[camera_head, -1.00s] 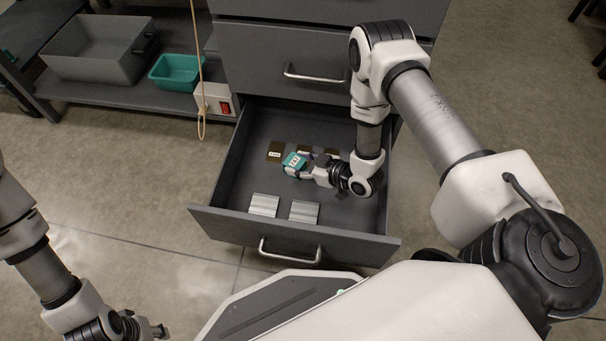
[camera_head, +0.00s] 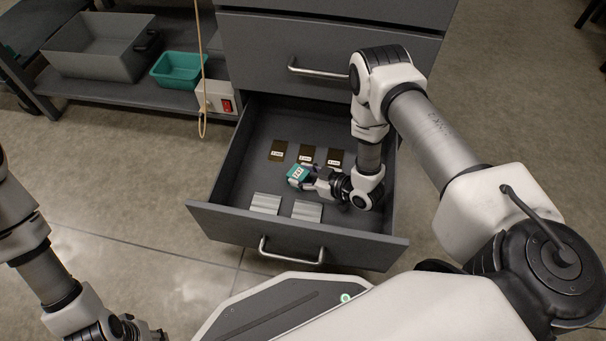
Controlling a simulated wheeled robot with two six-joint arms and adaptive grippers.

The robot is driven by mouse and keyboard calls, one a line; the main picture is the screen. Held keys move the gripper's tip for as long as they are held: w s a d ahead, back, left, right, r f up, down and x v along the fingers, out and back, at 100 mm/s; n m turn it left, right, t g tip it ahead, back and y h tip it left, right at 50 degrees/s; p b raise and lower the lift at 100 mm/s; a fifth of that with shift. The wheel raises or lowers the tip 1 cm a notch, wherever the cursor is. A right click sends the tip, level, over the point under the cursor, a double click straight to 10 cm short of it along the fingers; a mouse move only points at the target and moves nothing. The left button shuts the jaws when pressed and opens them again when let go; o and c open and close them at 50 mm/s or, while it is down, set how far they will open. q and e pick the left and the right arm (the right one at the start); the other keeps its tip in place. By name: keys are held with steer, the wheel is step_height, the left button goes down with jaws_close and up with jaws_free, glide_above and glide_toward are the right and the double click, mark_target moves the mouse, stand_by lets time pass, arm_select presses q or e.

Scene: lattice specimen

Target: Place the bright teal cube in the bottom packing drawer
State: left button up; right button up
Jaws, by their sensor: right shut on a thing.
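The bright teal cube (camera_head: 297,174) has a white label on top and is inside the open bottom drawer (camera_head: 230,222). My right gripper (camera_head: 306,176) reaches into the drawer from the right and is shut on the cube. I cannot tell whether the cube touches the drawer floor. My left gripper (camera_head: 150,334) is low at the left, outside the drawer, partly cut off by the picture edge; its fingers are too small to read.
Several dark brown labelled pieces, one of them (camera_head: 278,150), lie in a row behind the cube. Two ribbed silver blocks (camera_head: 265,204) (camera_head: 307,210) lie near the drawer front. A closed drawer (camera_head: 335,62) is above. A grey bin (camera_head: 98,48) and teal bin (camera_head: 180,69) stand on a shelf at left.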

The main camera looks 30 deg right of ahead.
steer(key=shift+s+a+f, duration=0.1)
steer(key=shift+s+f, duration=0.1)
steer(key=shift+f, duration=0.25)
steer(key=o, duration=1.1)
steer(key=shift+o, duration=0.2)
steer(key=shift+r+p, duration=0.35)
steer(key=shift+r, duration=0.1)
steer(key=p+v, duration=0.4)
steer(key=v, duration=0.2)
steer(key=shift+r, duration=0.3)
steer(key=shift+s+d, duration=0.3)
steer(key=shift+s, duration=0.15)
steer(key=shift+r, duration=0.2)
